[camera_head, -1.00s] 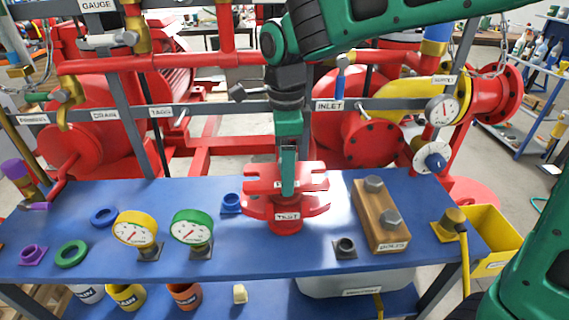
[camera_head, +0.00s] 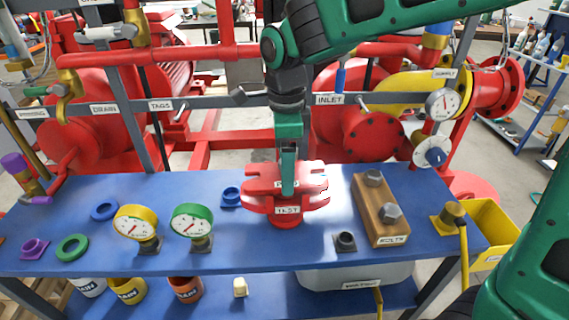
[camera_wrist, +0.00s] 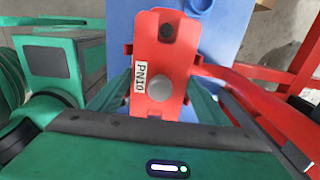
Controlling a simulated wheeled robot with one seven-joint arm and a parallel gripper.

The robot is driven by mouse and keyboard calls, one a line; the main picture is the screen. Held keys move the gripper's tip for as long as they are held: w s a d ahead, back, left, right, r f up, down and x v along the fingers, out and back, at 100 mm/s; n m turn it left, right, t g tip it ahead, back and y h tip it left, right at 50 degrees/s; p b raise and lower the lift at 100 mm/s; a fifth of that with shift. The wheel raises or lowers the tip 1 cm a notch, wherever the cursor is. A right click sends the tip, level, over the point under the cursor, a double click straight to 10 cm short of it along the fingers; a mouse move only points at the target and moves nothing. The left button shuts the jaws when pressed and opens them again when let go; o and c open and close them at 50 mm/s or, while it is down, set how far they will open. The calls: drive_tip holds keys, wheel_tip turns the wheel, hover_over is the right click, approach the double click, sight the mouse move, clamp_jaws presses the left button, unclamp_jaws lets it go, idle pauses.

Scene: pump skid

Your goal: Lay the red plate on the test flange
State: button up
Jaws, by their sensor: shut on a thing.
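The red plate (camera_head: 262,176) is in my gripper (camera_head: 288,190), level and directly above the red test flange (camera_head: 288,221), which carries a TEST label. The plate overlaps the flange in the head view, and I cannot tell whether they touch or a thin gap remains. In the wrist view the red plate (camera_wrist: 177,58) shows a PN10 label, a dark hole and a grey round knob or bolt head. The green fingers stand on both sides of it. The flange is hidden under the plate in that view.
A wooden bolt block (camera_head: 377,215) stands to the right of the flange. A small dark fitting (camera_head: 345,241) is in front of it. A blue ring fitting (camera_head: 231,196) and a green gauge (camera_head: 192,222) are to the left. A red pipe frame (camera_head: 240,140) runs behind the table.

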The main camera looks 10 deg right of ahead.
drive_tip(key=shift+f, duration=0.7)
drive_tip(key=o, duration=1.6)
